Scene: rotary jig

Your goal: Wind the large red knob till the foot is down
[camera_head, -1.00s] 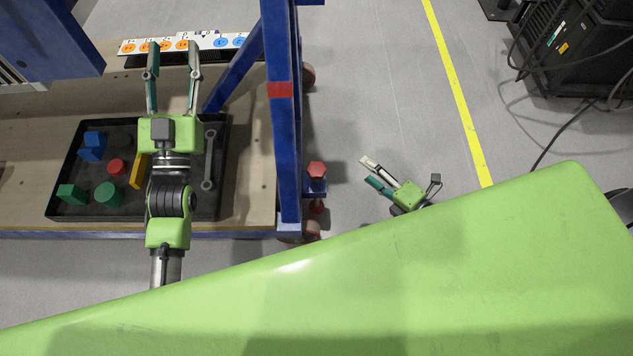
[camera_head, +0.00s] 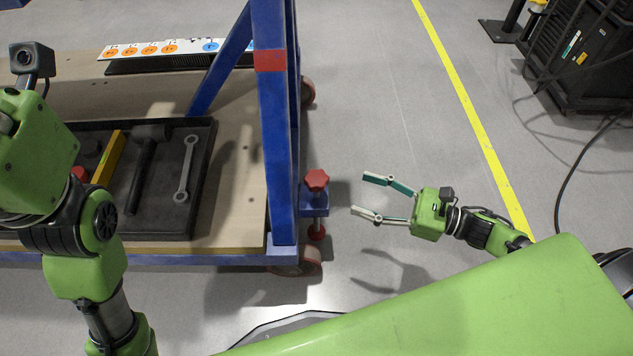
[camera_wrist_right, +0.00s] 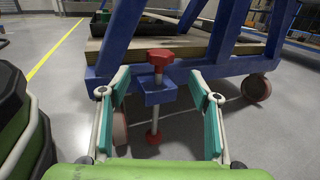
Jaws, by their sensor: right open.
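The large red knob (camera_head: 317,179) tops a vertical screw in a blue bracket (camera_head: 314,205) on the side of the blue frame. A red foot (camera_head: 317,232) is at the screw's lower end, near the floor; I cannot tell if it touches. My right gripper (camera_head: 364,195) is open and empty, its fingers pointing left at the knob from a short way off. In the right wrist view the knob (camera_wrist_right: 160,57) and foot (camera_wrist_right: 153,138) show between the spread fingers. My left arm is at the left edge; its fingers are out of view.
The bench (camera_head: 235,205) carries a black tray (camera_head: 165,222) with a hammer (camera_head: 146,160), a wrench (camera_head: 186,167) and a yellow piece (camera_head: 108,158). A blue post (camera_head: 272,120) rises beside the bracket. Red casters (camera_head: 306,93) stand underneath.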

